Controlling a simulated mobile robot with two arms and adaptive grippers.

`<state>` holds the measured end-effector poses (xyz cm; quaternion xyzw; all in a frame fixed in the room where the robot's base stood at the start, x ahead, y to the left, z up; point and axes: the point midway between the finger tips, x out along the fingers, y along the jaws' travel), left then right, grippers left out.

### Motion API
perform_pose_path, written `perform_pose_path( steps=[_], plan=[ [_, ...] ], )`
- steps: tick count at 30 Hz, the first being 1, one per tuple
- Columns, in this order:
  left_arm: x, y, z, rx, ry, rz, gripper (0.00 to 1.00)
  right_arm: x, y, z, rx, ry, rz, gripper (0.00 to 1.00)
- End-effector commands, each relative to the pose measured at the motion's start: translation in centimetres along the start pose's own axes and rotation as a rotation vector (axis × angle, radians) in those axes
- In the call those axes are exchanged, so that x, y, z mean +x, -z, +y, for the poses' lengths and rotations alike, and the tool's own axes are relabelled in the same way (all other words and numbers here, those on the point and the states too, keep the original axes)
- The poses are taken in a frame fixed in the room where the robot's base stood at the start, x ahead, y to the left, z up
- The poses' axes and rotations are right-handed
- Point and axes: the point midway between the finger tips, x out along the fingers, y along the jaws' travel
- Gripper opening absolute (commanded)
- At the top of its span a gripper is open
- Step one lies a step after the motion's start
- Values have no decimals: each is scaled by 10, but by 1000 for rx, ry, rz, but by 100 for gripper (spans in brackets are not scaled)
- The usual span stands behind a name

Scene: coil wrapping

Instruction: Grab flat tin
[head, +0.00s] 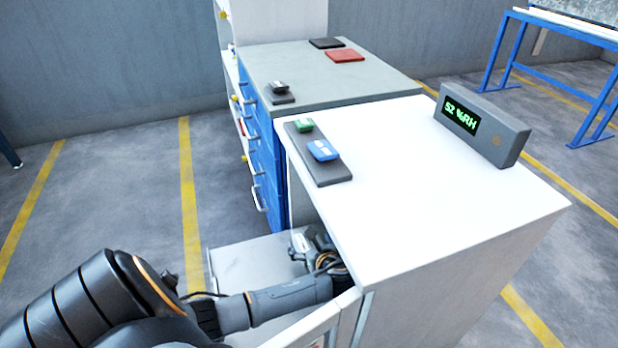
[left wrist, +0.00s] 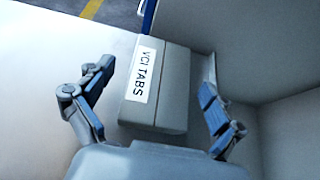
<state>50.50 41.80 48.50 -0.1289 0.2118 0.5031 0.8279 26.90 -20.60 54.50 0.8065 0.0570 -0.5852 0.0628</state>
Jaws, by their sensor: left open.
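The flat tin (left wrist: 172,88) is a grey, flat box with a white label reading "VCI TABS". In the left wrist view it lies on a pale surface between the fingers of my left gripper (left wrist: 155,80). The blue-padded fingers are spread on either side of it, with a gap visible at the left; I cannot tell if the right finger touches. In the head view my left gripper (head: 312,244) reaches into the open front of the white cabinet (head: 440,190), where the cabinet's edge partly hides it. I cannot make out the tin there. My right gripper does not show.
An open door panel (head: 325,322) stands beside my forearm. On the cabinet top are a dark tray (head: 330,173) with a green and a blue item, and a display (head: 482,125) reading "52 %RH". A blue drawer unit (head: 262,165) stands behind.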

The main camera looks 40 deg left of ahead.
Motion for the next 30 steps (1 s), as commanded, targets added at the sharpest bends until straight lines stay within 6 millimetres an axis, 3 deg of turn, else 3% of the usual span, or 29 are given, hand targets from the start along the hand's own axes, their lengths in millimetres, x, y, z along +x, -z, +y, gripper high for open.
perform_pose_path(
  steps=[3,11,21,30],
  plan=[
    [13,0,0,-1,-1,-2,93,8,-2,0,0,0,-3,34],
    [14,-1,0,0,0,-1,93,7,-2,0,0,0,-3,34],
    [14,0,0,0,0,-1,27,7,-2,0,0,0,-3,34],
    [12,-3,0,-1,0,-1,27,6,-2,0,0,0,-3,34]
  ],
)
